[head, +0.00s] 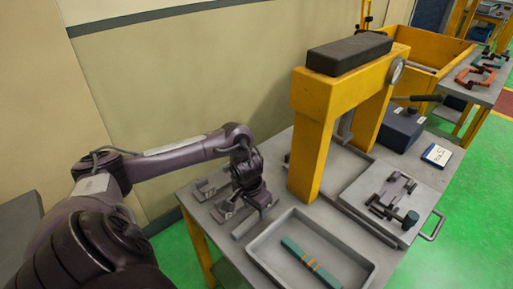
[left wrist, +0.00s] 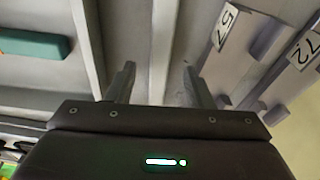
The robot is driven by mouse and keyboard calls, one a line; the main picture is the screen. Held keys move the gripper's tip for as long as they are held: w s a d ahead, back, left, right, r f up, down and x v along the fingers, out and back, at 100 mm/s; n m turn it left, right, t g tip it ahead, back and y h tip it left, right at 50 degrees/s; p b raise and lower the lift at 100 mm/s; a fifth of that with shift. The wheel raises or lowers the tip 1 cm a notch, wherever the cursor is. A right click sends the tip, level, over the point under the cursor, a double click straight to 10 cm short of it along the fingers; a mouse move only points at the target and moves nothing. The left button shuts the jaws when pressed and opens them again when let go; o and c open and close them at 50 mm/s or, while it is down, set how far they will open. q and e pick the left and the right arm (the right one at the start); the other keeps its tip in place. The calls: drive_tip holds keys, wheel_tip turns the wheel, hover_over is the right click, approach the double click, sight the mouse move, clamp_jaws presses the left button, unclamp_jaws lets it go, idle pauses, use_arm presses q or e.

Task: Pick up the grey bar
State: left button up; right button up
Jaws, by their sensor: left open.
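A slim grey bar (head: 244,227) lies on the grey bench top, just left of the shallow tray. My left gripper (head: 262,207) is over the bench by the bar's far end, pointing down. In the left wrist view the gripper (left wrist: 158,70) is open, its two fingers apart. The grey bar (left wrist: 163,35) runs lengthwise through the gap between them in that picture. I cannot tell how high the fingertips are above it. My right gripper is not in view.
The grey tray (head: 259,259) holds a teal bar with orange bands (head: 311,264). Grey brackets (head: 205,190) stand left of the gripper; numbered blocks (left wrist: 232,30) show in the wrist view. A yellow press frame (head: 310,140) rises close behind, right of the gripper.

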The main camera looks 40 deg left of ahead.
sight(256, 214)
use_arm(q)
drive_tip(key=f, duration=0.3)
drive_tip(key=shift+w+f, duration=0.15)
drive_tip(key=shift+w, duration=0.1)
drive_tip(key=shift+c, duration=0.5)
clamp_jaws()
